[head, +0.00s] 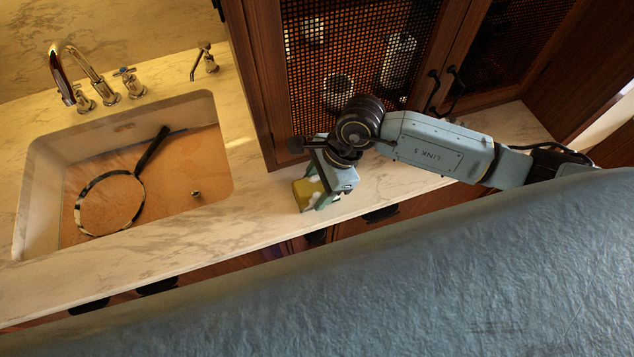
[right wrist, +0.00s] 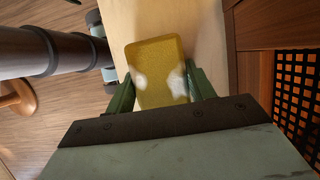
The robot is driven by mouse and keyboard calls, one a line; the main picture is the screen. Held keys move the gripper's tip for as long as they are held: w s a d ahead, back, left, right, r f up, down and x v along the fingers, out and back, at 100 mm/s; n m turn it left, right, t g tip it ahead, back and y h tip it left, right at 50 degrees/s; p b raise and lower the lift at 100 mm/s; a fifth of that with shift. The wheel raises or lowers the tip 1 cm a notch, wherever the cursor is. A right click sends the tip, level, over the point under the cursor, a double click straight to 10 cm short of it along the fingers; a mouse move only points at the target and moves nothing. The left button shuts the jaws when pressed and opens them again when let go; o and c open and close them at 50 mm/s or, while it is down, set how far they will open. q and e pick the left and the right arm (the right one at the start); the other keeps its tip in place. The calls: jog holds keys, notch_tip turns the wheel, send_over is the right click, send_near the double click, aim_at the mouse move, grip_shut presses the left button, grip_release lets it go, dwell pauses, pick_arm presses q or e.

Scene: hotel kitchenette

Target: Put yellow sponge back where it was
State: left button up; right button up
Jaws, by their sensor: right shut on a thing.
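The yellow sponge (head: 308,193) is at the right gripper on the marble counter, to the right of the sink. In the right wrist view the yellow sponge (right wrist: 160,65) lies between the two green fingers, with pale patches on its face. My right gripper (head: 318,191) is shut on the sponge, close to the counter top. The right gripper's fingers also show in the right wrist view (right wrist: 162,92). Whether the sponge touches the counter is hard to tell. My left gripper is not in view.
The sink (head: 222,150) holds a round, dark-rimmed object with a handle (head: 141,190). A faucet (head: 85,75) stands behind it. A wooden cabinet with mesh doors (head: 350,45) rises behind the right gripper. Bare marble counter (head: 240,215) lies between sink and gripper.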

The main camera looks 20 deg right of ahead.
jog(key=o, duration=0.4)
jog(key=shift+f, duration=0.1)
jog(key=o, duration=0.5)
jog(key=shift+r, duration=0.2)
jog(key=b+v, duration=0.1)
jog(key=v, duration=1.1)
jog(key=shift+b, duration=0.3)
